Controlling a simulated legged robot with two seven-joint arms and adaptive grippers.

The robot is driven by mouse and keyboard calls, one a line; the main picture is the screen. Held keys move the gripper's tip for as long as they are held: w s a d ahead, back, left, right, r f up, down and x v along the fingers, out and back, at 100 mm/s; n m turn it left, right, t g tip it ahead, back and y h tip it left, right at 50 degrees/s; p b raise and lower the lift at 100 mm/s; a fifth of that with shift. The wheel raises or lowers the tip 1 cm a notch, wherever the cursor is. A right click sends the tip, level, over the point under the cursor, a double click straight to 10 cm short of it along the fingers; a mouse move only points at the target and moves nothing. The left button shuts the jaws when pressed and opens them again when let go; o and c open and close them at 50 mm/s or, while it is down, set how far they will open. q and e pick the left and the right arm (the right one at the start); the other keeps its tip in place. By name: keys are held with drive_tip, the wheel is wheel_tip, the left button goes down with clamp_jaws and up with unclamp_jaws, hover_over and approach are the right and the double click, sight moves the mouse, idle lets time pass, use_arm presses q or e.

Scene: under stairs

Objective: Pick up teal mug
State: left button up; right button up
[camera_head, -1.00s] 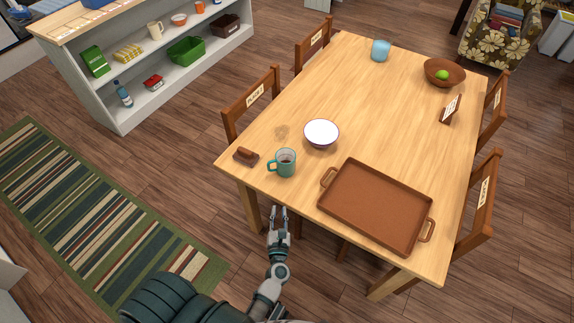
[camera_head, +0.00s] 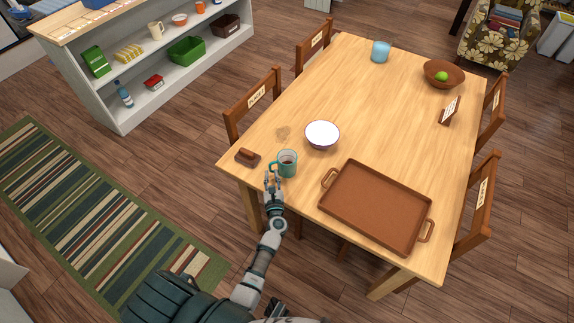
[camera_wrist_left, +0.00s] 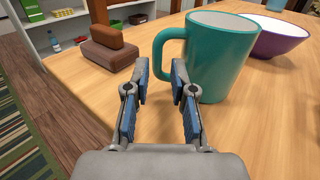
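The teal mug (camera_head: 288,163) stands upright near the table's front left edge, with dark contents visible from the head. In the left wrist view the mug (camera_wrist_left: 220,58) is just ahead, its handle (camera_wrist_left: 168,50) pointing left. My left gripper (camera_head: 273,178) is at the near side of the mug. In the left wrist view its fingers (camera_wrist_left: 164,85) are apart with only bare table between them, and the handle lies just beyond the tips. The right fingertip is very close to the mug; I cannot tell whether it touches. My right gripper is not in view.
A brown block-like item (camera_head: 247,157) lies left of the mug. A white and purple bowl (camera_head: 322,134) stands behind it. A brown tray (camera_head: 376,205) with handles fills the right front of the wooden table (camera_head: 362,110). A chair (camera_head: 252,105) stands at the left side.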

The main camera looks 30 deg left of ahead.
sight(270, 169)
use_arm(q)
drive_tip(key=x, duration=0.2)
drive_tip(key=shift+w+a, duration=0.2)
drive_tip(key=shift+a, duration=0.1)
drive_tip(key=shift+w+a+f, duration=0.1)
drive_tip(key=shift+w+a, duration=0.05)
drive_tip(key=shift+a, duration=0.15)
drive_tip(key=shift+d, duration=0.15)
clamp_jaws()
drive_tip(key=shift+d, duration=0.15)
drive_tip(key=shift+r, duration=0.2)
